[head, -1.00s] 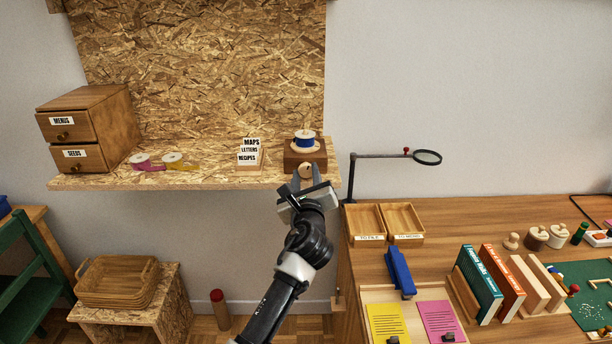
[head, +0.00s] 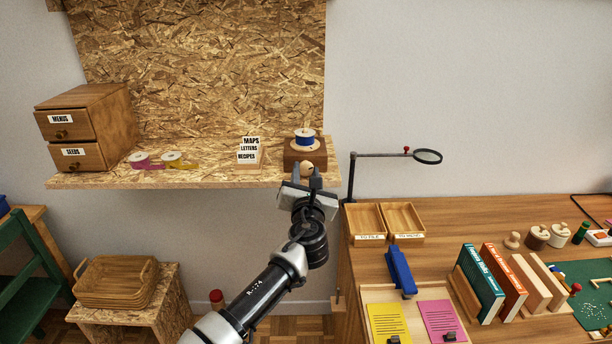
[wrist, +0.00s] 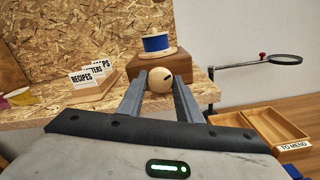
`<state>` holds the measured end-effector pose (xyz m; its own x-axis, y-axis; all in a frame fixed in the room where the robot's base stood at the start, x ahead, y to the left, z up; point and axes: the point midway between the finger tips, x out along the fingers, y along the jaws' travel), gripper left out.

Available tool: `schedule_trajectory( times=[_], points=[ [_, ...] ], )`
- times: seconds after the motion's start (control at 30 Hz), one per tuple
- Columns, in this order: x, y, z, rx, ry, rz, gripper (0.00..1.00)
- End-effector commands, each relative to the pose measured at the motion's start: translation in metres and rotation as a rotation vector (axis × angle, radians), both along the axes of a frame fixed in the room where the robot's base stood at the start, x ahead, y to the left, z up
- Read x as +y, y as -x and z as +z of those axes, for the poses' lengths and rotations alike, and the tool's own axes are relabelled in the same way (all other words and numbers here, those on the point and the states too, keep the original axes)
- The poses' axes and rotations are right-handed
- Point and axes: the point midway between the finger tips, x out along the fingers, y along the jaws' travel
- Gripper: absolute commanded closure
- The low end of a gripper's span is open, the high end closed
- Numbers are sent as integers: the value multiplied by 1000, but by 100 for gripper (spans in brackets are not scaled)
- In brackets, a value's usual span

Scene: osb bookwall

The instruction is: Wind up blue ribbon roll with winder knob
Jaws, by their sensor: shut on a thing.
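The blue ribbon roll (head: 305,136) sits on a pale spool on top of a dark wooden winder box (head: 291,158) at the right end of the OSB shelf. It also shows in the wrist view (wrist: 156,43). The round pale winder knob (head: 306,169) is on the front of the box; in the wrist view the knob (wrist: 159,80) has a small dark mark at its upper right. My gripper (head: 306,179) is at the shelf's front edge, shut on the knob, with one finger on each side. No ribbon tail is clearly visible.
A card holder (head: 249,152) stands left of the winder. Pink (head: 140,160) and yellow (head: 175,160) ribbon rolls lie further left by a small drawer cabinet (head: 85,128). A magnifier arm (head: 380,155) and wooden trays (head: 383,221) are at the right.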

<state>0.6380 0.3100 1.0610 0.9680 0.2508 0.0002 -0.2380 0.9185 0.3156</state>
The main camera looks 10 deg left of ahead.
Motion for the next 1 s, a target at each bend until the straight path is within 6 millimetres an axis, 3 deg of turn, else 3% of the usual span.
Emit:
schedule_trajectory(
  times=[0.33, 0.93, 0.97, 1.0],
  points=[
    [0, 0, 1, 41, -166, 0, 91],
    [0, 0, 1, 51, -203, 2, 91],
    [0, 0, 1, 51, -203, 2, 67],
    [0, 0, 1, 51, -202, 2, 60]
  ],
)
